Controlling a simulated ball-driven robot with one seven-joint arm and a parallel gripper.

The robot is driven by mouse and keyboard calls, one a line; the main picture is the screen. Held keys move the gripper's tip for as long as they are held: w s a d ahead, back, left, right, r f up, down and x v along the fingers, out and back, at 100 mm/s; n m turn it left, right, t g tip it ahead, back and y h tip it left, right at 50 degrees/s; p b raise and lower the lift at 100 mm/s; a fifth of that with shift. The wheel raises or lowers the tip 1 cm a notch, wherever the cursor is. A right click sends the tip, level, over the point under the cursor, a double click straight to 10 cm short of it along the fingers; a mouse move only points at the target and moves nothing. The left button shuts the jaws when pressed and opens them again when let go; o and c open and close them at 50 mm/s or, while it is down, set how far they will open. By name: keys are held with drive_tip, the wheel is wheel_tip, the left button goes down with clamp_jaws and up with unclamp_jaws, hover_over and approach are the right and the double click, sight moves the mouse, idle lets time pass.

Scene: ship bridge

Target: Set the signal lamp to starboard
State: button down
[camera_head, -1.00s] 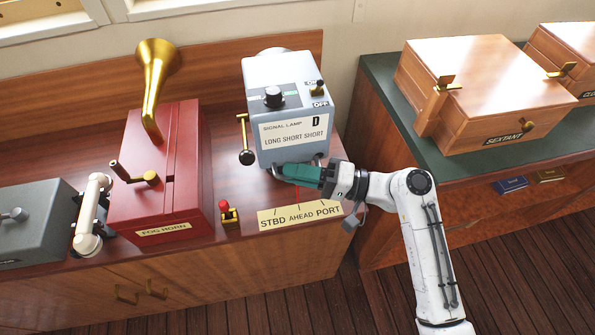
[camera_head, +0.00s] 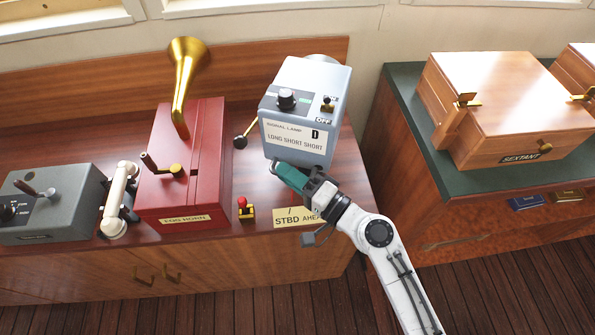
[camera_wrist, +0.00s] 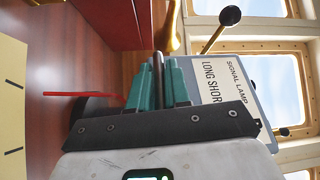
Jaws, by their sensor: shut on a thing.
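The signal lamp (camera_head: 305,105) is a blue-grey box labelled "LONG SHORT SHORT", standing on the wooden console. Its front is turned somewhat to the left. My gripper (camera_head: 281,170) is at its lower front edge, green fingers shut on a dark bar, the lamp's handle (camera_wrist: 157,68), seen between them in the wrist view. The cream plate (camera_head: 287,222) in front reads STBD and AHEAD; my arm hides its PORT end. A red pointer (camera_wrist: 80,95) shows beside the fingers in the wrist view, directed toward the plate; the head view does not show clearly where it ends.
A black-knobbed lever (camera_head: 241,142) sticks out left of the lamp. The red fog horn box (camera_head: 195,160) with its brass horn stands further left, and a small red-topped switch (camera_head: 244,207) sits between. The sextant box (camera_head: 510,110) is on the right-hand cabinet, across a gap.

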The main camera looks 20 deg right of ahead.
drive_tip(key=shift+w, duration=0.1)
drive_tip(key=c, duration=1.2)
unclamp_jaws()
drive_tip(key=shift+o, duration=0.2)
drive_tip(key=b+v, duration=0.4)
drive_tip(key=v, duration=0.6)
drive_tip(key=shift+s, duration=0.4)
